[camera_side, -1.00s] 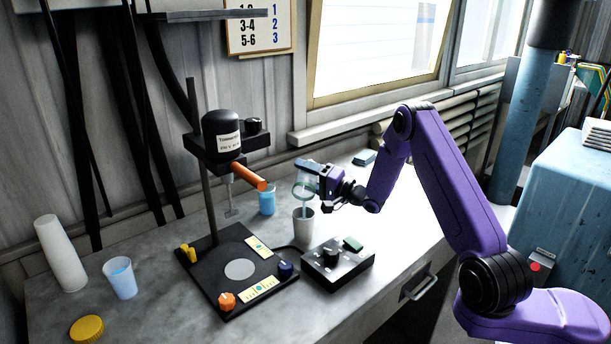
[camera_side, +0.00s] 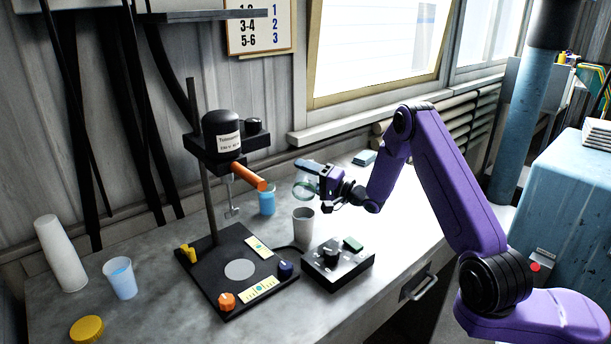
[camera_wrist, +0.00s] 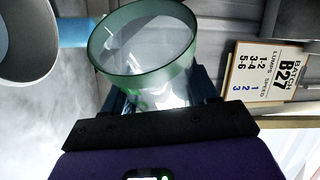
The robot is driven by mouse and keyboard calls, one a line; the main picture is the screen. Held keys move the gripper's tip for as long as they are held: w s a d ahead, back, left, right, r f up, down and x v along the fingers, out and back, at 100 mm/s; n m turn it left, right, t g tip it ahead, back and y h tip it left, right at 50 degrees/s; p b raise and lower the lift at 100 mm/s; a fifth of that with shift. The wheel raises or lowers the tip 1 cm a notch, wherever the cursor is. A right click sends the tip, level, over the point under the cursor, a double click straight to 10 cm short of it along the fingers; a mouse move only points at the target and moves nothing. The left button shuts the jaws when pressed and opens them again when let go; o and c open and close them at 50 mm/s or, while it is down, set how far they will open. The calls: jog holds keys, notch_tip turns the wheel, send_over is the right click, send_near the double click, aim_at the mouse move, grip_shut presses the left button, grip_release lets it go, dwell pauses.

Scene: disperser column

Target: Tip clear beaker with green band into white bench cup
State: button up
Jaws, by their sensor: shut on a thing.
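My gripper (camera_side: 316,178) is shut on the clear beaker with the green band (camera_side: 303,190). The beaker is tipped well over, and its mouth faces left above the white bench cup (camera_side: 303,228). The cup stands upright on the bench; its contents cannot be made out. In the wrist view, the jaws (camera_wrist: 163,98) grip the beaker (camera_wrist: 145,45). Its green band rings the open mouth, and the inside looks nearly clear. The cup (camera_wrist: 28,45) shows at the upper left, partly cut off.
The disperser stand (camera_side: 208,190) with its black base (camera_side: 215,290) is left of the cup. A blue-filled cup (camera_side: 267,202) stands behind. A black control box (camera_side: 335,270) sits close in front of the cup. A stack of white cups (camera_side: 62,255) is far left.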

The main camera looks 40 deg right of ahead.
jog(key=shift+w+d+r, duration=0.25)
jog(key=shift+w+d, duration=0.55)
jog(key=shift+d, duration=0.15)
jog(key=shift+w+d+r, duration=0.25)
jog(key=shift+w+d, duration=0.55)
jog(key=shift+d, duration=0.15)
jog(key=shift+w+d+r+m+g+y, duration=0.1)
jog(key=shift+w+d+r+m+g, duration=0.55)
jog(key=shift+m, duration=2.4)
jog(key=shift+w+d+r+m+g+y, duration=0.15)
jog(key=shift+r+m+g, duration=0.55)
jog(key=shift+m+g, duration=1.65)
jog(key=shift+w+d+r+m+g+y, duration=0.1)
jog(key=shift+w+d+r+m+g, duration=0.35)
jog(key=shift+m, duration=3.35)
jog(key=shift+s+r, duration=0.25)
